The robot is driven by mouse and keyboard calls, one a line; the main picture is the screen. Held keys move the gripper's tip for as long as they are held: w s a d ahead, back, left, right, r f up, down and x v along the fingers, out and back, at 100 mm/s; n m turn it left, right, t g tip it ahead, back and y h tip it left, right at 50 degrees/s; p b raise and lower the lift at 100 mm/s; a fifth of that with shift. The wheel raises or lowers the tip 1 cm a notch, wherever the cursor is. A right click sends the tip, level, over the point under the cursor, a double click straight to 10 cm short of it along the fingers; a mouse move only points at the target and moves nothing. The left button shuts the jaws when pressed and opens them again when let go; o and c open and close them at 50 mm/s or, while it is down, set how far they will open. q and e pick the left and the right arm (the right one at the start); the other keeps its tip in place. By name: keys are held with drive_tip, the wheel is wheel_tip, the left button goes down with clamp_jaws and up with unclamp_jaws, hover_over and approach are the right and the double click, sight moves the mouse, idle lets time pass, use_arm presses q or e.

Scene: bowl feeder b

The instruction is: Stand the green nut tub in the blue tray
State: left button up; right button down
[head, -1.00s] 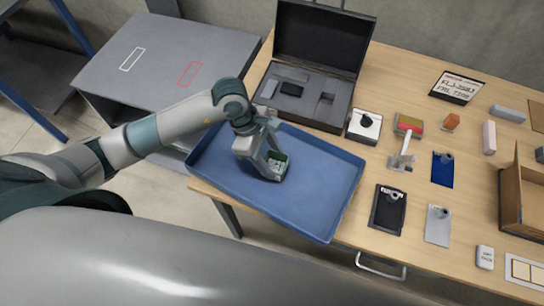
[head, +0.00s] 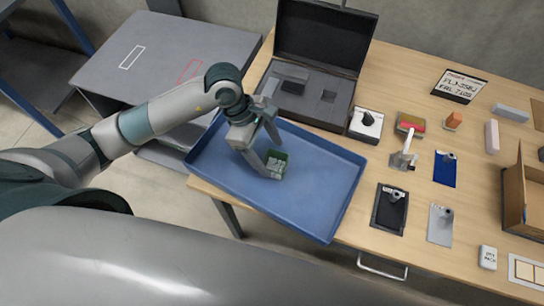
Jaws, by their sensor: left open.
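The green nut tub (head: 279,157) is in the blue tray (head: 325,182), left of the tray's middle. Its green wall and pale nuts show; it looks upright, though its base is partly hidden. My left gripper (head: 275,160) is over the tray at the tub. Its fingers are apart, one on the near left side of the tub and one at the far side. I cannot tell whether either finger still touches it. My right gripper is out of view.
An open black case (head: 308,88) stands behind the tray. A cardboard box (head: 525,203) is at the far right. The tray's right part is empty.

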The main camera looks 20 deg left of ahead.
use_arm(q)
drive_tip(key=b+v, duration=0.3)
drive_tip(key=v, duration=0.6)
drive_tip(key=shift+a, duration=0.1)
idle(0.3)
